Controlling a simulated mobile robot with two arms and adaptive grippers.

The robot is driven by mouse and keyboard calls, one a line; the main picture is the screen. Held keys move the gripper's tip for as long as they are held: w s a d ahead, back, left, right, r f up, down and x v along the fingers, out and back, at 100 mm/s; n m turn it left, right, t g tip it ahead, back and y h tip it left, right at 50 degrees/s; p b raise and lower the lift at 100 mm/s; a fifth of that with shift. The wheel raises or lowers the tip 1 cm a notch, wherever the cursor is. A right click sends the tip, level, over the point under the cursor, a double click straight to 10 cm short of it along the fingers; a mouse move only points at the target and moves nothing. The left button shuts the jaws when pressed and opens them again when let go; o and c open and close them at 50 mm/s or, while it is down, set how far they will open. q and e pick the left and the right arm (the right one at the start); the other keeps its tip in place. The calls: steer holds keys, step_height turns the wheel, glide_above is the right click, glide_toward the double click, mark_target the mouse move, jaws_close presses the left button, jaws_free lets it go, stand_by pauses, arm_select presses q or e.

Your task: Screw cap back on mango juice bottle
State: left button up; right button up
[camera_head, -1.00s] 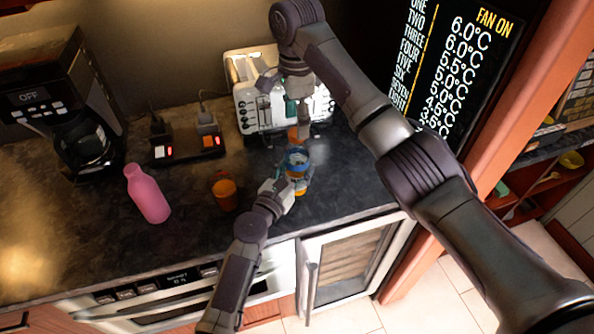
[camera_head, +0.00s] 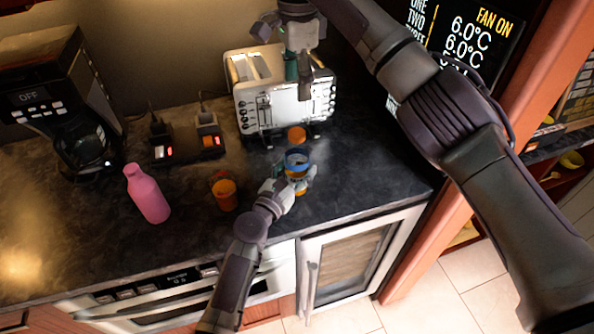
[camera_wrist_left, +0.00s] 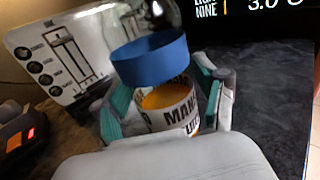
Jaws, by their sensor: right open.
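The mango juice bottle (camera_wrist_left: 172,112) stands on the dark counter, with "MANGO" lettering on its label and orange contents. In the head view it is largely hidden by my left gripper (camera_head: 297,180). That gripper's teal-padded fingers lie on both sides of the bottle and are shut on it. A blue round cap (camera_wrist_left: 150,60) is at the top of the bottle and also shows in the head view (camera_head: 297,160). It looks slightly tilted in the wrist view; I cannot tell whether it is seated. My right gripper (camera_head: 298,74) is open, above and behind the bottle, in front of the toaster, apart from the cap.
A white toaster (camera_head: 262,108) stands behind the bottle. A small orange item (camera_head: 297,134) is between them. The counter right of the bottle is clear.

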arm_select(q)
steer(key=shift+o, duration=0.7)
steer(key=shift+s, duration=0.1)
steer(key=v, duration=1.2)
